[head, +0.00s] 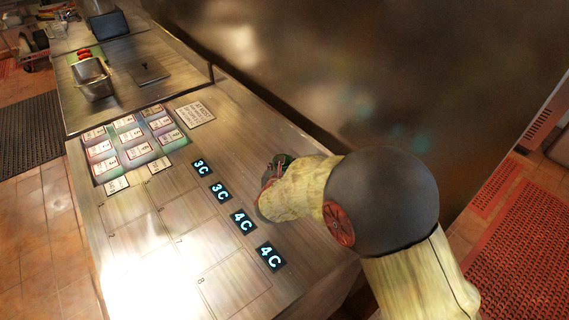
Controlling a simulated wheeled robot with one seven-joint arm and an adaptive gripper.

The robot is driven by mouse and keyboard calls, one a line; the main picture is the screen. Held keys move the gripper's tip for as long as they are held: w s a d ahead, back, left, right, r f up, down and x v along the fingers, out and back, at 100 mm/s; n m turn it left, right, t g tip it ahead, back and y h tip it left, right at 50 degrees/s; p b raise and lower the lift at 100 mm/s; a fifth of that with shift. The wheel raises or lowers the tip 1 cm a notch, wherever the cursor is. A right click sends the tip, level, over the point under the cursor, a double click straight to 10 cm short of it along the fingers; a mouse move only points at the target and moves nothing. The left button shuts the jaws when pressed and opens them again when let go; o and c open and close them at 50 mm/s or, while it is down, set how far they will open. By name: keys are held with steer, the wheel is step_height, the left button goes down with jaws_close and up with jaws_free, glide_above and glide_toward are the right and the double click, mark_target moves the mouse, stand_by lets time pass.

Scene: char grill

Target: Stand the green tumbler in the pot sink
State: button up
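My gripper (273,170) is at the end of my arm, above the steel counter (145,210) to the right of the lit labels. It is small and mostly hidden behind my own wrist, so I cannot tell whether it is open or shut. A dark greenish patch shows at the gripper. I cannot tell whether it is part of the gripper or the green tumbler. I see no other sign of a green tumbler, and I cannot make out a pot sink in this view.
A steel pan (92,79) and a flat dark plate (148,71) are on the far counter section. A dark box (108,25) stands behind them. A label grid (130,140) and a sign (195,114) lie flat. A dark wall borders the right side.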

steer(key=o, duration=0.5)
steer(key=shift+c, duration=0.2)
steer(key=shift+r, duration=0.15)
steer(key=shift+s+r+p, duration=0.1)
steer(key=shift+r+p, duration=0.1)
steer(key=shift+p, duration=0.1)
steer(key=p+v, duration=0.2)
steer(key=v, duration=0.8)
steer(key=shift+s+a+r+p, duration=0.1)
steer(key=shift+s+r+p, duration=0.05)
steer(key=shift+s+p, duration=0.15)
steer(key=shift+s+r, duration=0.2)
steer(key=shift+s, duration=0.3)
